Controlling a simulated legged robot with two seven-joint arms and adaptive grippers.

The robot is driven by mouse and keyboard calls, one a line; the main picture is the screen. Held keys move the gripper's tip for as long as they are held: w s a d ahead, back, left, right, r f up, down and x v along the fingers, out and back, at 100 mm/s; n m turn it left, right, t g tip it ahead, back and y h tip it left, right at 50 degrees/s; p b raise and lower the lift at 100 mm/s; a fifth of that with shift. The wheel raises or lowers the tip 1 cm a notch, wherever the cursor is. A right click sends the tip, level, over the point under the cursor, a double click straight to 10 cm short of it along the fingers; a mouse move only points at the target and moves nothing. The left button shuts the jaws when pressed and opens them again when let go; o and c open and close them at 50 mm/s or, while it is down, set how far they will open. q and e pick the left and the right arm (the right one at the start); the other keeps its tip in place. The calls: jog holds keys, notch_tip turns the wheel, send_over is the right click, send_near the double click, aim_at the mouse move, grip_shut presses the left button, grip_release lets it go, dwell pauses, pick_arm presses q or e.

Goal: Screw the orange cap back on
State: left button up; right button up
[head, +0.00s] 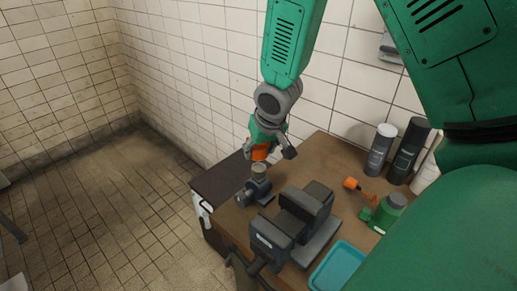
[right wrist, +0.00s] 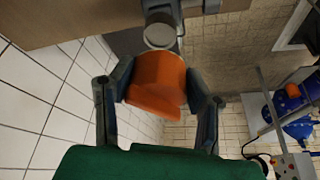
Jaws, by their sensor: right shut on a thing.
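The orange cap (head: 260,152) is held in my right gripper (head: 270,147). In the right wrist view the cap (right wrist: 157,83) sits between the two fingers of the right gripper (right wrist: 160,88), which are shut on it. Below the cap in the head view stands a small grey metal fitting (head: 258,184) with a round top, near the table's left end. Its round pale top shows in the right wrist view (right wrist: 159,34), just beyond the cap. The cap looks slightly above the fitting; I cannot tell whether they touch. My left gripper is not in view.
A dark grey vise (head: 293,222) stands on the brown table (head: 322,152), right of the fitting. A teal tray (head: 340,269), a green item with a grey top (head: 388,211), an orange-tipped piece (head: 351,184) and dark bottles (head: 380,150) lie further right. A tiled wall is behind.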

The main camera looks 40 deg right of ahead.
aim_at(260, 168)
jog(key=shift+d+f, duration=0.15)
jog(key=shift+f, duration=0.05)
jog(key=shift+f+b, duration=0.55)
jog(key=shift+f, duration=0.2)
jog(key=shift+f+b, duration=0.3)
jog(key=shift+f, duration=0.4)
jog(key=shift+f, duration=0.1)
jog(key=shift+f+b, duration=0.55)
jog(key=shift+f, duration=0.25)
jog(key=shift+f, duration=0.25)
dwell(0.4)
jog(key=shift+f, duration=0.3)
dwell(0.5)
